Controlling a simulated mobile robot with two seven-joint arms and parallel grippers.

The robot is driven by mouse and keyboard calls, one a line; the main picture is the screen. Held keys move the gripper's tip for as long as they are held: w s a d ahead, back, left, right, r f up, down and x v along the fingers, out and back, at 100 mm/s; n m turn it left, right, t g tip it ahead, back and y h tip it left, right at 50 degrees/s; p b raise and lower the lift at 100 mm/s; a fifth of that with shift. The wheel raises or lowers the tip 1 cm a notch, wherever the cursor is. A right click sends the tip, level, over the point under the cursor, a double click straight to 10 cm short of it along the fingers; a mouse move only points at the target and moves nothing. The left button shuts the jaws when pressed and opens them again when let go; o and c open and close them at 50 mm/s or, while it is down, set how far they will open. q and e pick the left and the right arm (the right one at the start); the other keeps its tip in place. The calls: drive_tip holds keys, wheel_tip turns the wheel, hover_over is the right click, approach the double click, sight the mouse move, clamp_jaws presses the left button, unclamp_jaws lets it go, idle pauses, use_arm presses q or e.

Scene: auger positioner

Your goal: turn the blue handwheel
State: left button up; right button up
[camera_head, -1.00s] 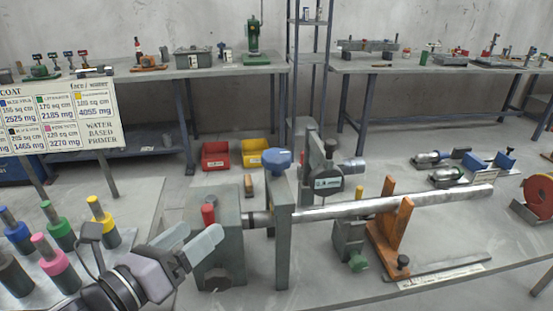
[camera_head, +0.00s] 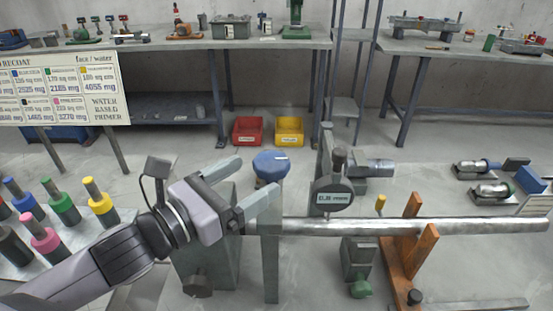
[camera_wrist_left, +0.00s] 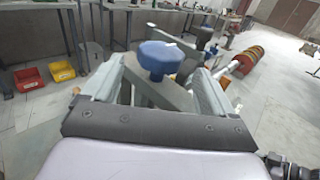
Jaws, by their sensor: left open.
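The blue handwheel (camera_head: 270,166) sits on top of a grey upright post (camera_head: 271,262) beside a long metal shaft (camera_head: 345,227). My left gripper (camera_head: 251,180) is open, its two pale fingers pointing toward the handwheel from the left. The near finger overlaps the post just below the wheel in the head view. In the left wrist view the handwheel (camera_wrist_left: 160,58) appears between and beyond the fingertips (camera_wrist_left: 157,72). I cannot tell whether any finger touches it. My right gripper is not in view.
A digital gauge (camera_head: 332,197) stands right of the handwheel. An orange bracket (camera_head: 408,240) supports the shaft further right. Coloured cylinders (camera_head: 62,207) stand at the left. Red (camera_head: 247,131) and yellow (camera_head: 289,131) bins lie on the floor behind.

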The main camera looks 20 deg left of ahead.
sight(258, 174)
use_arm(q)
drive_tip(key=shift+p+x, duration=0.65)
drive_tip(key=shift+x, duration=2.25)
drive_tip(key=c, duration=1)
